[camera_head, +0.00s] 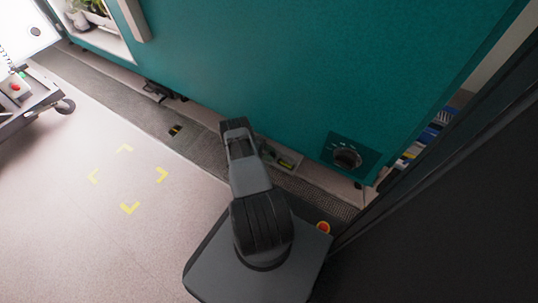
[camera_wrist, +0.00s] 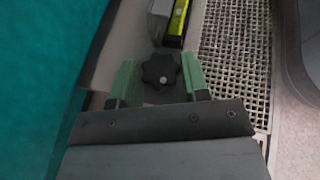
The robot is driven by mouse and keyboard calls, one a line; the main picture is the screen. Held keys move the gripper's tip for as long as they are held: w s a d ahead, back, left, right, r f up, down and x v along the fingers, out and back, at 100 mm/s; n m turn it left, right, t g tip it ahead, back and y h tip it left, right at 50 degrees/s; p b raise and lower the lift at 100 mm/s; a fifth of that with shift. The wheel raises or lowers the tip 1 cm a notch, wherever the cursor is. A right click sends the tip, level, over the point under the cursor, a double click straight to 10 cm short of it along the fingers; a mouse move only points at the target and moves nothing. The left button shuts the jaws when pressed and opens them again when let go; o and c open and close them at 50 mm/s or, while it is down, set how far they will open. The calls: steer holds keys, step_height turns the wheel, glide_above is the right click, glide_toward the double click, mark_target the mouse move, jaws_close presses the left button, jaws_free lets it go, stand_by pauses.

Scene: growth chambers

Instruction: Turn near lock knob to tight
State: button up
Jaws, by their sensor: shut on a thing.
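The near lock knob (camera_wrist: 159,68) is a black, lobed knob with a pale centre. It shows in the wrist view, low beside the teal cabinet and the floor grating. My gripper (camera_wrist: 158,77) has its green fingers on either side of the knob and is shut on it. Part of the knob's near side is close to the gripper body, and its tight mark cannot be made out. In the head view my arm covers the gripper and the knob.
The teal cabinet (camera_head: 300,70) fills the back, with a round dial (camera_head: 346,158) at its lower right. A yellow-green level-like piece (camera_wrist: 178,18) lies just beyond the knob. Grating (camera_wrist: 236,50) runs beside it. A cart (camera_head: 25,98) stands left; the floor (camera_head: 70,210) is clear.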

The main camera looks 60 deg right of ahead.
steer(key=shift+d+m+g+y, duration=0.15)
steer(key=shift+m+g+y, duration=0.05)
steer(key=shift+m+y, duration=0.65)
steer(key=shift+d+m+g+y, duration=0.2)
steer(key=shift+m+y, duration=0.45)
steer(key=shift+y, duration=0.3)
steer(key=shift+s+a+m+y, duration=0.15)
steer(key=shift+a+m+y, duration=0.05)
steer(key=shift+m+y, duration=0.2)
